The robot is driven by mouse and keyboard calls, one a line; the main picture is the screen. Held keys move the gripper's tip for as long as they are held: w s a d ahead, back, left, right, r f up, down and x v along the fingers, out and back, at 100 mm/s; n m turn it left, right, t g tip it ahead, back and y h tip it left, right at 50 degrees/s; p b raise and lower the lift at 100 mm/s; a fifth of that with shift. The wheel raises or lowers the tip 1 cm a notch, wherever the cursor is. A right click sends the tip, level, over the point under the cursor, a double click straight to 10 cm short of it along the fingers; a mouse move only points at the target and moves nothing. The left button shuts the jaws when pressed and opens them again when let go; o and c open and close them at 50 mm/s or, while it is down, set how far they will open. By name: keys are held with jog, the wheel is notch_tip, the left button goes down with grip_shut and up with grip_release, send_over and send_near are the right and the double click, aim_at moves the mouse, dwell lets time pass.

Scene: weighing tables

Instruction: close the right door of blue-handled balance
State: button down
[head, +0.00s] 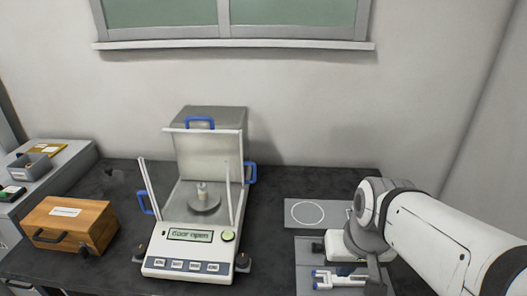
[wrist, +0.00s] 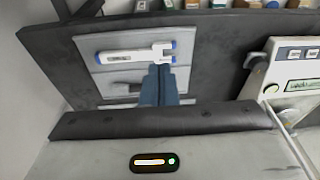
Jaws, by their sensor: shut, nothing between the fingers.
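The balance with blue handles (head: 188,250) stands on the dark table, its display reading "door open". Its right door handle (head: 250,173) is toward the back on the right side, while its left door handle (head: 147,203) lies farther forward. A third blue handle (head: 200,122) is at the top. A small object (head: 202,190) stands on the pan. In the wrist view, part of the balance (wrist: 285,75) shows at the right edge; the right door handle cannot be made out there. My gripper (wrist: 162,72) is shut and empty, right of the balance and apart from it.
Below my gripper, a white tool with blue ends (wrist: 135,54) lies on a grey mat (wrist: 95,72). A grey plate with a white circle (head: 292,222) lies behind it. A wooden box (head: 70,225) stands left of the balance. Bare table separates balance and mats.

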jog(key=w+a+f+m+g+y+b, duration=0.1)
jog(key=w+a+f+m+y, duration=0.1)
jog(key=w+a+y, duration=1.1)
jog(key=w+d+f+m+t+y+b, duration=0.1)
jog(key=w+d+m+t, duration=0.2)
jog(key=w, duration=0.7)
jog(key=w+d+f+m+t+y, duration=0.15)
jog(key=w+t, duration=0.35)
jog(key=w, duration=0.5)
jog(key=w+a+h+p, duration=0.1)
jog(key=a+p, duration=0.2)
jog(key=a, duration=0.5)
jog(key=shift+w+r, duration=0.25)
jog(key=shift+a, duration=0.1)
